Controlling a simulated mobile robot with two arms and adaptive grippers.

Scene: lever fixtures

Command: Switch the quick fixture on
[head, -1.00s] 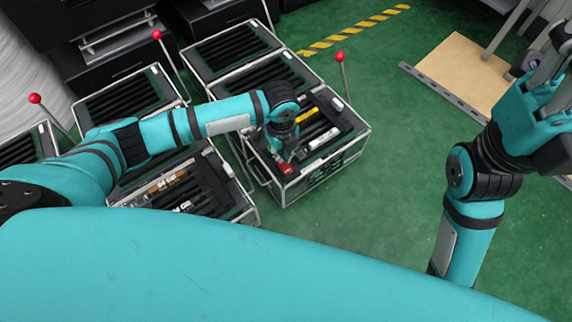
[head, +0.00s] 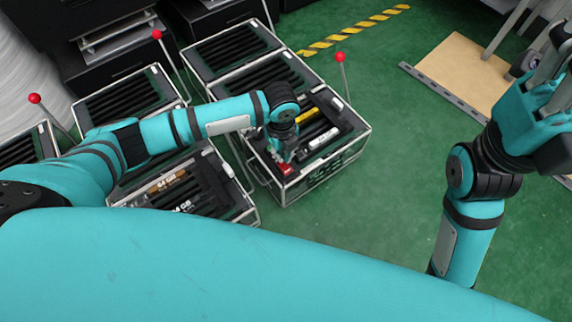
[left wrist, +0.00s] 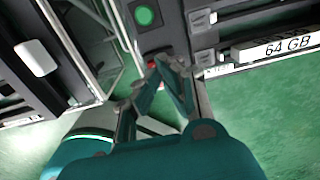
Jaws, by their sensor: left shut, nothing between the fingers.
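The fixture under my left arm is an open metal-framed case (head: 330,165) with dark slots and a yellow and a white stick. A red part (head: 286,169) sits at its near left corner. My left gripper (head: 284,155) points down right at that red part. In the left wrist view, the closed, empty fingertips (left wrist: 163,63) are close to a red part (left wrist: 154,66), mostly hidden behind them; I cannot tell if they touch. A round green button (left wrist: 145,16) lies just beyond. My right gripper (head: 552,65) is raised at the right edge, partly cut off.
Upright rods end in red balls (head: 340,57), (head: 157,34), (head: 35,98). A tan board (head: 460,75) lies at the right. Green floor (head: 385,210) is clear right of the case.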

